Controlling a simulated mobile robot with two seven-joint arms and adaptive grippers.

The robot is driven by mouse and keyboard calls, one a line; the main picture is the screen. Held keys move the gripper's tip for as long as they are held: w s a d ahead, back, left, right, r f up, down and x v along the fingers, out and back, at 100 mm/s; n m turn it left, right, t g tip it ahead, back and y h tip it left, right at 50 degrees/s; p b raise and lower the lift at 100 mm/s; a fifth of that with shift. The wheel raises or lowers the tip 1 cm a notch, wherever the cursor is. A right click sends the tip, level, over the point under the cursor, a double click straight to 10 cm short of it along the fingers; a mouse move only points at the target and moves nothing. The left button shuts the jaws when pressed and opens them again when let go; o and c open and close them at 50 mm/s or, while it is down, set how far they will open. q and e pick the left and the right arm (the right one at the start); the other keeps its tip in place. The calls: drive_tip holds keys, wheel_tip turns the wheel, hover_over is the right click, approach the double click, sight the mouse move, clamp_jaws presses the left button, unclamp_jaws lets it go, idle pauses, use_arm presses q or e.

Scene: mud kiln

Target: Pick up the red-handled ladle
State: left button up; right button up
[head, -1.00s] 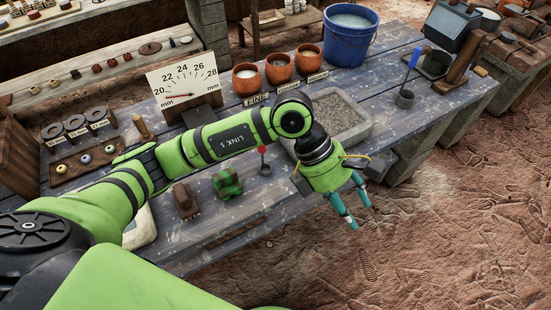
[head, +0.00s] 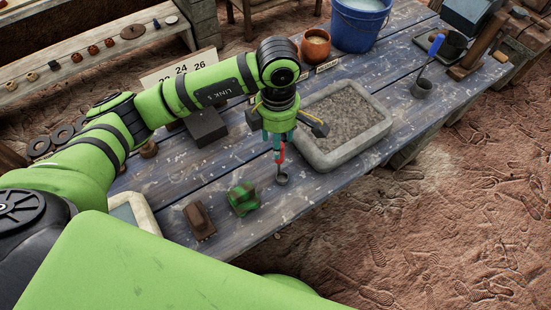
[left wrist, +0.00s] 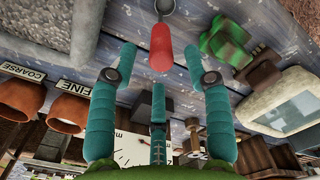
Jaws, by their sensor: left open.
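The red-handled ladle shows below my left gripper in the head view, its small dark bowl (head: 282,179) toward the table's front edge. In the left wrist view its red handle (left wrist: 160,48) points in between the two side fingers, with the bowl at the top edge. My left gripper (head: 279,150) is open, teal fingers pointing down over the handle end. In the left wrist view the fingers (left wrist: 160,80) are spread around empty space, and no grip on the handle shows. The gripper partly hides the handle in the head view. My right gripper is not in view.
A stone tray of grit (head: 345,122) lies close right of the gripper. A green patterned block (head: 242,198) and a brown block (head: 199,221) lie left of the ladle. A dark block (head: 206,128), a gauge board (head: 160,76), and a blue bucket (head: 360,25) stand behind.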

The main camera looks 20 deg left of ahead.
sight(282, 146)
use_arm(q)
drive_tip(key=f, duration=0.1)
drive_tip(key=f+p, duration=0.1)
drive_tip(key=d+f+p, duration=0.1)
drive_tip(key=shift+s+d, duration=0.1)
drive_tip(key=shift+s, duration=0.15)
wheel_tip(282, 146, down, 2)
drive_tip(key=shift+w+f+p, duration=0.1)
drive_tip(key=shift+w+p, duration=0.05)
drive_tip(key=shift+p, duration=0.2)
drive_tip(key=shift+f, duration=0.2)
drive_tip(key=c, duration=0.6)
clamp_jaws()
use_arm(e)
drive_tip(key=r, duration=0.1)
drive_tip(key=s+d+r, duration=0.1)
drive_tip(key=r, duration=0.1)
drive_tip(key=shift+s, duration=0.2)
